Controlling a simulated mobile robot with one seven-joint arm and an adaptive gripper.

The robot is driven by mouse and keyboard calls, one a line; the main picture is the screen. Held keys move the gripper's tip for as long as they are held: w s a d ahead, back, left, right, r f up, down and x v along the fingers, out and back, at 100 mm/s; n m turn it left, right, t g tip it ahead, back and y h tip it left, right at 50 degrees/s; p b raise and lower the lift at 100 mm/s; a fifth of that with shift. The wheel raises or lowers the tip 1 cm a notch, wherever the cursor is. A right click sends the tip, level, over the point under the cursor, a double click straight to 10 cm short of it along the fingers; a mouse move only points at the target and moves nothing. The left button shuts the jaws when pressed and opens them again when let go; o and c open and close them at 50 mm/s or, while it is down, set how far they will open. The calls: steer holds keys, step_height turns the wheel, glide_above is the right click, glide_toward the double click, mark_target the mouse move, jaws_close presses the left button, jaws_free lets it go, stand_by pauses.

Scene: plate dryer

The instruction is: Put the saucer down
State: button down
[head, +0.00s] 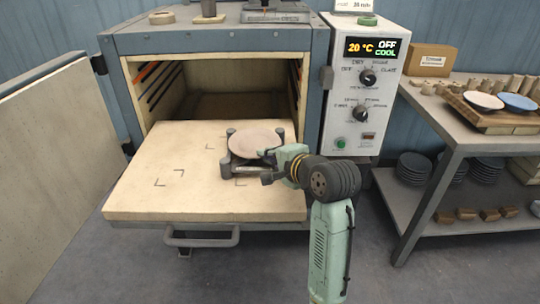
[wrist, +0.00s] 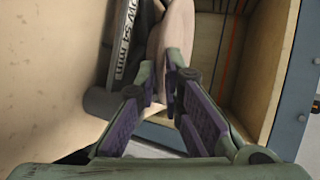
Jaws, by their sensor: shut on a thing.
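The saucer (head: 256,141) is a pinkish-beige disc, seen over a dark stand with posts (head: 231,165) on the pulled-out shelf (head: 140,200) of the dryer. My gripper (head: 277,153) is at the saucer's near right edge. In the wrist view the purple-padded fingers (wrist: 168,92) close on the rim of the saucer (wrist: 176,40). I cannot tell whether the saucer touches the stand. The stand is partly hidden by the saucer and my gripper.
The shelf's left part is bare, with dark corner marks. The dryer's chamber (head: 220,105) is open behind, its door (head: 60,135) swung out left. The control box (head: 365,95) reads 20 °C, OFF, COOL. A workbench (head: 455,125) on the right holds plates and small pieces.

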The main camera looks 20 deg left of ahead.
steer(key=c, duration=2.2)
jaws_free()
steer(key=shift+f, duration=0.15)
steer(key=o, duration=0.5)
steer(key=shift+s+d+r, duration=0.1)
steer(key=shift+r, duration=0.15)
steer(key=v, duration=1.1)
steer(key=shift+s+d+r+b, duration=0.1)
steer(key=shift+s+d+b, duration=0.15)
steer(key=shift+d+b, duration=0.1)
steer(key=shift+a, duration=0.1)
